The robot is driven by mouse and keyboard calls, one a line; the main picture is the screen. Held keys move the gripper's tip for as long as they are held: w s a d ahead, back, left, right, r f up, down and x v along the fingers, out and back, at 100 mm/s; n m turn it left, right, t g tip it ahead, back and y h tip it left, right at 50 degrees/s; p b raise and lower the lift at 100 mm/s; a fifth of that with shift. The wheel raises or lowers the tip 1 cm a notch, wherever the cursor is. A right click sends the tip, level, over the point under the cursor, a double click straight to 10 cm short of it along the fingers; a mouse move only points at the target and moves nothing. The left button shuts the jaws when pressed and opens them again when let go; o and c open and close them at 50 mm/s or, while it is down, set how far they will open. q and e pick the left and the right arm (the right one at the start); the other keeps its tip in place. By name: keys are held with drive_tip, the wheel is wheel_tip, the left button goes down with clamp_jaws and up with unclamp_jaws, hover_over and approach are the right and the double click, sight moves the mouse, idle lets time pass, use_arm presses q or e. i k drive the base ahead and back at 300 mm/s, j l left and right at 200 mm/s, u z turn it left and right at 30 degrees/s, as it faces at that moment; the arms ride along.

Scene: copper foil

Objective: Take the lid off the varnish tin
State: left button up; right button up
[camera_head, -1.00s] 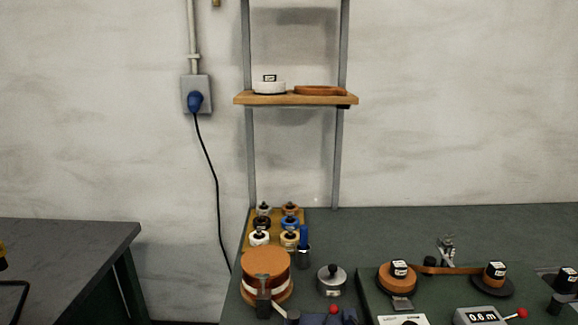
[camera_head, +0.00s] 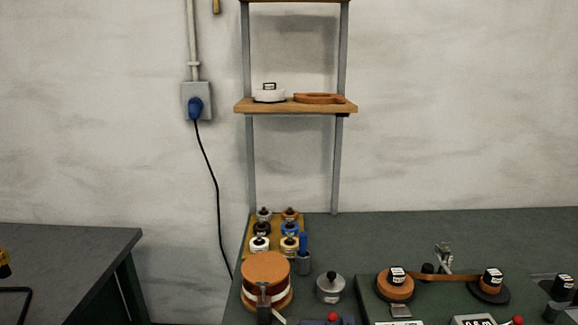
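A small grey metal tin (camera_head: 330,288) with a lid and a dark knob on top stands on the dark green bench, right of a large copper-coloured roll. It looks like the varnish tin, but I can read no label. Its lid appears to be on. A white lidded pot (camera_head: 269,96) with a dark handle stands on the wooden shelf above. Neither of my grippers shows in this view.
The copper-coloured roll (camera_head: 266,270) and a tray of several small jars (camera_head: 246,243) stand left of the tin. Two copper foil reels (camera_head: 395,289) (camera_head: 488,287) are at right.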

sight(331, 283)
drive_tip(key=k+l+u, duration=0.25)
drive_tip(key=k, duration=0.2)
drive_tip(key=k+l+u, duration=0.1)
drive_tip(key=k+u, duration=0.15)
drive_tip(key=k, duration=0.2)
